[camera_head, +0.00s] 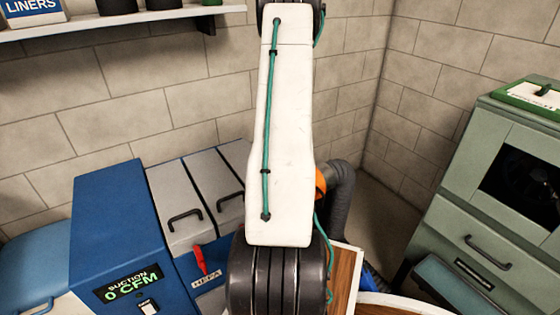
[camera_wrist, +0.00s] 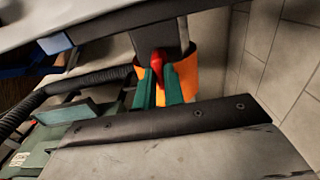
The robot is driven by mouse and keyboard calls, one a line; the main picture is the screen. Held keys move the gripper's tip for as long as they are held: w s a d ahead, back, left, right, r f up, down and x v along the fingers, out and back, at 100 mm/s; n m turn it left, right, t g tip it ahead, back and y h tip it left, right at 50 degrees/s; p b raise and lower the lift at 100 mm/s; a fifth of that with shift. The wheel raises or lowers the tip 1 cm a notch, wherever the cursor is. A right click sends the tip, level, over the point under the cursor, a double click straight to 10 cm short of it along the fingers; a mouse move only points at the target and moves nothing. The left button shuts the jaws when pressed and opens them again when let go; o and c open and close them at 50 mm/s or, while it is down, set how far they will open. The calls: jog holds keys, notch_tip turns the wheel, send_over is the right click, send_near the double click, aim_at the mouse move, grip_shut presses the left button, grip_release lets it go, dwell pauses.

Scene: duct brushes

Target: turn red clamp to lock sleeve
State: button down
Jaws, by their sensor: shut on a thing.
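The red clamp (camera_wrist: 157,62) shows in the wrist view between the two green fingers of my gripper (camera_wrist: 158,82), which is shut on it. The clamp stands in front of the orange sleeve (camera_wrist: 193,68), which curves around a dark grey duct (camera_wrist: 160,37). In the head view a piece of the orange sleeve (camera_head: 320,183) shows beside the grey hose (camera_head: 340,200), just right of my white arm. My arm hides the clamp and my gripper there.
A blue suction machine (camera_head: 120,235) reading "0 CFM" stands at left, with a red lever (camera_head: 200,262) by its HEPA label. A green cabinet (camera_head: 480,215) stands at right. In the wrist view a black ribbed hose (camera_wrist: 60,88) runs left of my fingers.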

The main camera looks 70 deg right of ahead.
dwell(0.3)
jog(key=c, duration=1.5)
grip_release()
notch_tip(320, 180, up, 8)
jog(key=shift+f, duration=0.1)
